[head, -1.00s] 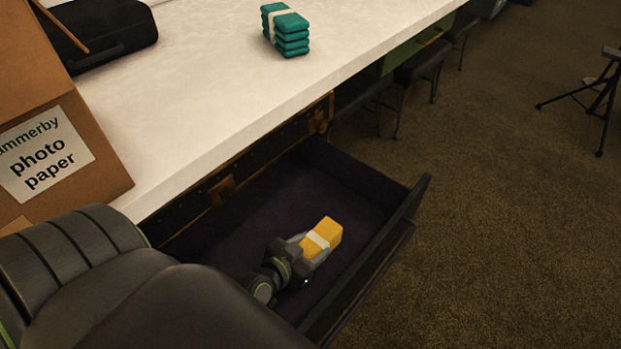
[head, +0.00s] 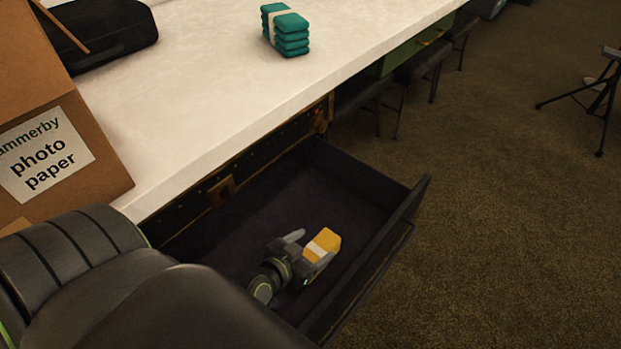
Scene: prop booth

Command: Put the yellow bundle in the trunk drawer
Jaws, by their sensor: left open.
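The yellow bundle (head: 326,241), with a pale band around it, is inside the open trunk drawer (head: 365,180), near its front wall. My left gripper (head: 306,245) is in the drawer beside the bundle. Its jaws are open: one finger stands clear to the left of the bundle, and the other is near its lower side. I cannot tell if the bundle touches that finger. The drawer has a dark lining and is pulled out from below the white tabletop. My right gripper is not in view.
A teal bundle (head: 286,30) with a pale band stands on the white tabletop (head: 210,80). A cardboard photo paper box (head: 95,110) and a black case (head: 105,35) are at the left. Stools and a tripod (head: 600,95) stand beyond, on open carpet.

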